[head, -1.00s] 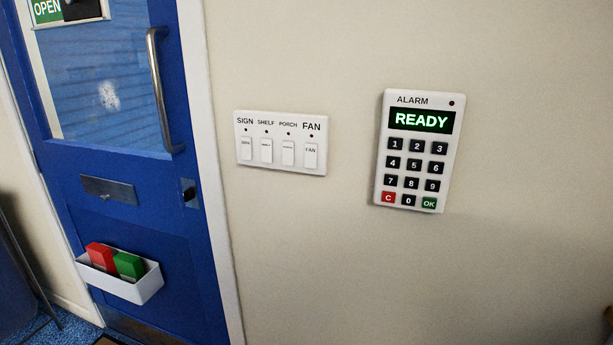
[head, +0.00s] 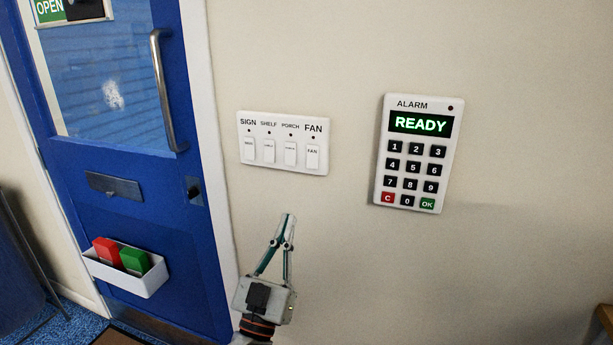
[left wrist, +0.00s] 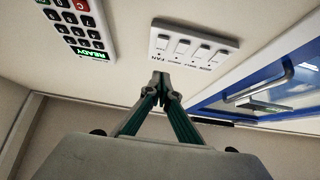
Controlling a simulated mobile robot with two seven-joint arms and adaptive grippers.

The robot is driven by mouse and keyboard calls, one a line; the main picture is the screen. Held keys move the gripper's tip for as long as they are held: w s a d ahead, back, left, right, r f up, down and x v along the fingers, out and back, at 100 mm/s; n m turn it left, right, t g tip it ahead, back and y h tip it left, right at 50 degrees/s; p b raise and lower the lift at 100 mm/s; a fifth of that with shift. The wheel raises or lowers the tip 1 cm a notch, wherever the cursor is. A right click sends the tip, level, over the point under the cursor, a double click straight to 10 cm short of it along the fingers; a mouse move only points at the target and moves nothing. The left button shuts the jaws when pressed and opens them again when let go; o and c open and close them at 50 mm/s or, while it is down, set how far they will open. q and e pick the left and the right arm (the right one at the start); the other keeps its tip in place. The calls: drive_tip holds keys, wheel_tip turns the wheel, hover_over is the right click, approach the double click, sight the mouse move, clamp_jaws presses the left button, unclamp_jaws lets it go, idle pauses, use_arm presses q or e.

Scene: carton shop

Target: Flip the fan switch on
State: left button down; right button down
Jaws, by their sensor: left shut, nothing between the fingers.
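A white switch plate (head: 284,168) is on the wall between the door and the keypad. It has rocker switches labelled SIGN, SHELF, PORCH and FAN. The fan switch (head: 313,156) is the rightmost one, with a small dark dot above it. In the left wrist view the plate is upside down, and the fan switch (left wrist: 162,43) is at its left end. My left gripper (head: 288,216) is shut and empty, below the plate and apart from it. It also shows in the left wrist view (left wrist: 160,77). My right gripper is not in view.
An alarm keypad (head: 414,152) reading READY is on the wall to the right. A blue door (head: 140,235) with a metal handle (head: 163,90) stands at the left, with a white bin (head: 140,284) holding red and green boxes. The wall around the plate is clear.

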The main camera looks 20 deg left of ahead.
use_arm(q)
drive_tip(key=p, duration=0.2)
approach(312, 161)
wheel_tip(312, 161, up, 4)
drive_tip(key=w, duration=0.4)
drive_tip(key=shift+w+f, duration=0.15)
drive_tip(key=shift+w, duration=0.1)
